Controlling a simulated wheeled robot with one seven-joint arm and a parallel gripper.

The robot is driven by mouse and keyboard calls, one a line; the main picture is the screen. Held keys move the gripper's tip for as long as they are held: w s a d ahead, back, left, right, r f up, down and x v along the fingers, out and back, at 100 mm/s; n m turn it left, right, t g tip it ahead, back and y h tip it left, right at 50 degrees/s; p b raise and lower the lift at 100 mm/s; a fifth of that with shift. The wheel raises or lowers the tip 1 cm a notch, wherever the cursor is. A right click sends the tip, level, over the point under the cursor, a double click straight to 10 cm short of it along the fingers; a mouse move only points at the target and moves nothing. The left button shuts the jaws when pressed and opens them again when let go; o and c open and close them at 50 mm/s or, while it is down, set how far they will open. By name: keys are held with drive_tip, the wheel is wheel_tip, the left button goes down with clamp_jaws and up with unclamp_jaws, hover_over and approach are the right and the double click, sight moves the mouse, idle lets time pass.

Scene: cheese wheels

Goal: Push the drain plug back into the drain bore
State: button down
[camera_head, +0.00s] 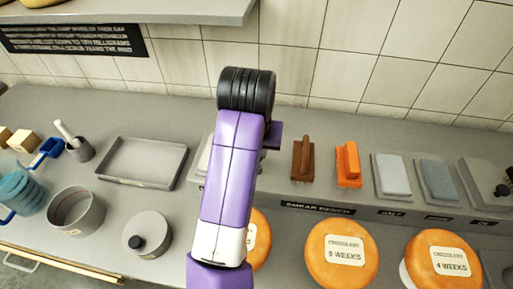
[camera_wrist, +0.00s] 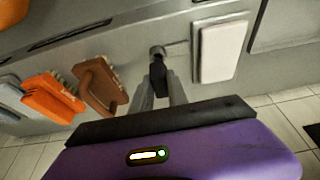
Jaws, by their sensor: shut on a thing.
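My gripper (camera_wrist: 158,92) shows in the wrist view, its two grey fingers closed around a small dark piece (camera_wrist: 158,76), which looks like the drain plug. Just beyond the fingertips is a short grey round part (camera_wrist: 157,51) on the grey bench. It may be the drain's mouth or the plug's head; I cannot tell which. The dark piece overlaps this part in the picture, and I cannot tell whether it sits inside it. In the head view my purple arm hides the gripper, the plug and this spot of the bench.
In the wrist view a white pad (camera_wrist: 222,50) lies close right; a brown brush (camera_wrist: 98,84) and an orange brush (camera_wrist: 52,98) lie left. In the head view a grey tray (camera_head: 143,163), a lidded pot (camera_head: 147,235) and cheese wheels (camera_head: 342,253) stand around my arm.

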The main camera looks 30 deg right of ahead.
drive_tip(key=shift+f+b, duration=1.05)
drive_tip(key=shift+f, duration=0.5)
drive_tip(key=c, duration=1.2)
unclamp_jaws()
drive_tip(key=v, duration=0.8)
drive_tip(key=shift+b, duration=0.3)
